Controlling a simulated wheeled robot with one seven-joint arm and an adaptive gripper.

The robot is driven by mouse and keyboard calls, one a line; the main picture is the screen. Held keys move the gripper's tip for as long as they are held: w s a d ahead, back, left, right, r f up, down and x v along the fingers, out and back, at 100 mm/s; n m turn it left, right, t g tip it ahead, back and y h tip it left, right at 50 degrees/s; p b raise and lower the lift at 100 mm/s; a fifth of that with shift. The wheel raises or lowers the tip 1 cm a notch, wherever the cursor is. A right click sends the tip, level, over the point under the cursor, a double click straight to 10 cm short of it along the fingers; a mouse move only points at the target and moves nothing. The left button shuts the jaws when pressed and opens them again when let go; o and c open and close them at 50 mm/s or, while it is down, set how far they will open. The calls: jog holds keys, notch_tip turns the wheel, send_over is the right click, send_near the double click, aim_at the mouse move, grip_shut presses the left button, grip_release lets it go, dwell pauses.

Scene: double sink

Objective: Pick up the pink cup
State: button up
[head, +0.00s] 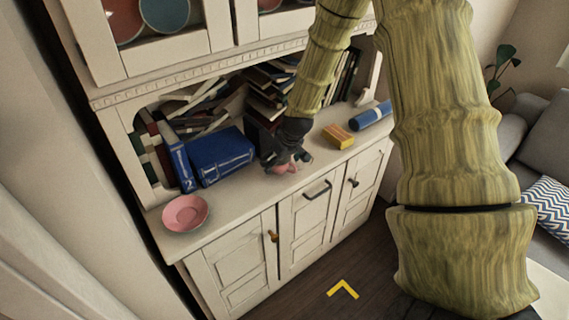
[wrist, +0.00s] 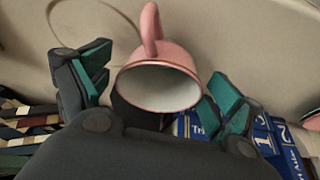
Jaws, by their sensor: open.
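The pink cup (wrist: 172,60) shows in the wrist view between the two fingers of my gripper (wrist: 160,72), with its pale inside facing the camera and its handle toward the top. The fingers are spread to its left and right, with a visible gap at least on the left. In the head view the cup (head: 284,168) is a small pink patch on the cabinet counter, mostly hidden by my dark gripper (head: 291,158). My gripper is open and reaches down to the counter there.
A pink saucer (head: 185,213) lies at the counter's left end. Blue books (head: 222,156) stand left of my gripper. A yellow box (head: 338,136) and a blue cylinder (head: 372,115) lie to its right. Stacked books (head: 268,100) stand behind. The counter's front strip (head: 235,210) is clear.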

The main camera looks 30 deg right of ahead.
jog(key=c, duration=1)
jog(key=shift+r, duration=0.1)
